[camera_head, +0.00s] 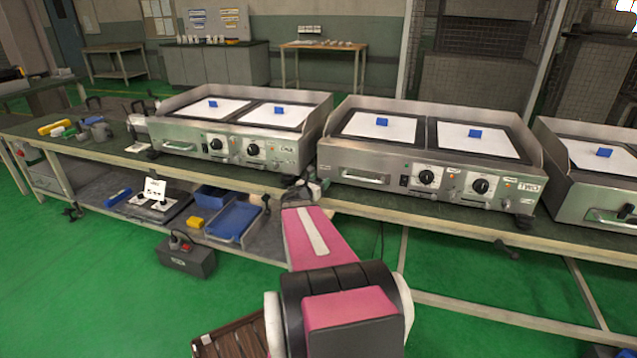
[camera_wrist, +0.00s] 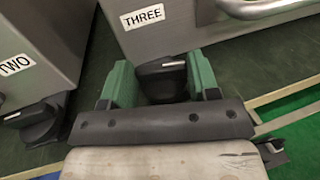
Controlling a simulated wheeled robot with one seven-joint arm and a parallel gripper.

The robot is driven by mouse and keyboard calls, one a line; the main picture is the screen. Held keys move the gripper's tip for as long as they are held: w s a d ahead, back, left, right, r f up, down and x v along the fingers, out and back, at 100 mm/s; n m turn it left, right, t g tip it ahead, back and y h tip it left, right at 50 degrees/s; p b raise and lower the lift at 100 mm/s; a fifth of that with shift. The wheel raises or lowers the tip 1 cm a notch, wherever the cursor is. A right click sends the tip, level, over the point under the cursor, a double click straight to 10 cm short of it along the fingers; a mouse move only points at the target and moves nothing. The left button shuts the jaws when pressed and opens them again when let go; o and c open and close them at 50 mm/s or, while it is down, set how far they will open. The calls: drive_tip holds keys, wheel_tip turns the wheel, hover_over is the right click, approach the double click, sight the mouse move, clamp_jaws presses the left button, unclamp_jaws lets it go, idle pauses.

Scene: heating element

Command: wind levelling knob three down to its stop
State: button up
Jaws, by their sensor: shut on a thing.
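Levelling knob three (camera_wrist: 160,78) is a black knob with a pale mark on its top, at the front corner of a steel unit beneath a white label reading THREE (camera_wrist: 142,17) in the wrist view. My gripper (camera_wrist: 160,88) has its green fingers on the knob's left and right sides and is shut on it. The knob's lower part is hidden by my gripper body. In the head view my gripper (camera_head: 308,190) is at the left front corner of the middle griddle (camera_head: 345,158), and the knob cannot be made out there.
A bar handle (camera_wrist: 255,8) sits above right. The left griddle (camera_head: 190,137) is close beside my gripper. The green bench top (camera_head: 75,140) supports the griddles.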

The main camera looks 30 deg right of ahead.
drive_tip(key=shift+s+d+n+t+y, duration=0.1)
drive_tip(key=shift+s+n+t+y, duration=0.1)
drive_tip(key=shift+n+t+y, duration=0.7)
drive_tip(key=shift+t, duration=0.4)
drive_tip(key=o, duration=0.9)
drive_tip(key=v, duration=1)
drive_tip(key=shift+s+a+f, duration=0.15)
drive_tip(key=shift+a, duration=0.2)
